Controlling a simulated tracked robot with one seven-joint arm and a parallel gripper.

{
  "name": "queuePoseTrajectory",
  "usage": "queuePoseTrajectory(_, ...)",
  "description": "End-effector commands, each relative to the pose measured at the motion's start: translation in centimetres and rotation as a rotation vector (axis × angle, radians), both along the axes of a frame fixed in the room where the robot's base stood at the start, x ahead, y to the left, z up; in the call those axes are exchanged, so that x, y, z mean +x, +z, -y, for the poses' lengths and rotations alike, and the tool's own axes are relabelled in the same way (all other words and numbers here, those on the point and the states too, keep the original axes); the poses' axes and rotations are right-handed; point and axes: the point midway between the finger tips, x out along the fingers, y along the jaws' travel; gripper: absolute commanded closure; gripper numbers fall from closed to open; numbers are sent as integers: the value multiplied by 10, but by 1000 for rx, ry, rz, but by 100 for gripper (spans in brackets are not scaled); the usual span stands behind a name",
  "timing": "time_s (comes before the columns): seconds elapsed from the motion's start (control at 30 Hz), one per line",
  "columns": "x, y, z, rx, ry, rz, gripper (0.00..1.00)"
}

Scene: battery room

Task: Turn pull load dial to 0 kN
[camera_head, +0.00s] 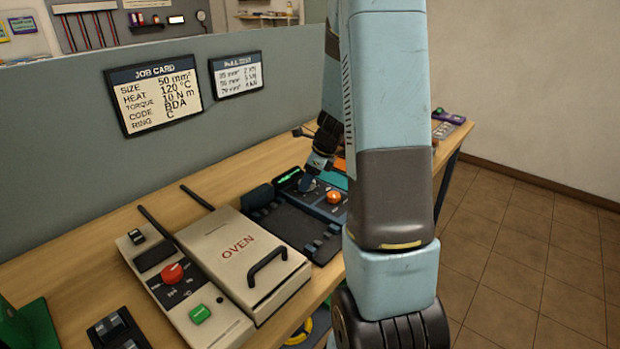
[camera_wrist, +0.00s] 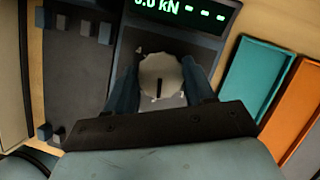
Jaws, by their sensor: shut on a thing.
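The pull load dial (camera_wrist: 158,78) is a round, pale grey knob with a dark pointer line, in the upper middle of the wrist view. The line runs from its middle toward the bottom of that view. My gripper (camera_wrist: 161,82) has one finger on each side of the dial and is shut on it. In the head view my gripper (camera_head: 309,183) is at the dark tester panel, and hides most of the dial. The green display (camera_wrist: 178,10) reads kN after a number ending in ".0"; its first digit is cut by the frame edge. Dashes follow it.
An orange knob (camera_head: 333,197) sits on the same panel, beside my gripper. A cream oven (camera_head: 238,262) with a black handle stands left of the tester. Teal (camera_wrist: 257,75) and orange (camera_wrist: 293,105) trays lie to the right. A grey partition (camera_head: 60,190) stands behind the bench.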

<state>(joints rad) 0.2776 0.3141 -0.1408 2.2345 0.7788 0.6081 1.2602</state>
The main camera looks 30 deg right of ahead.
Motion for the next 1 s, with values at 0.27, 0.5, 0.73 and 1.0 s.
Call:
queuePoseTrajectory(0.27,5,2,7,-10,240,8,77)
queuePoseTrajectory(0.5,7,2,7,-11,471,9,76)
queuePoseTrajectory(0.73,8,2,6,-11,691,9,76)
queuePoseTrajectory(1.0,11,2,3,-10,951,10,75)
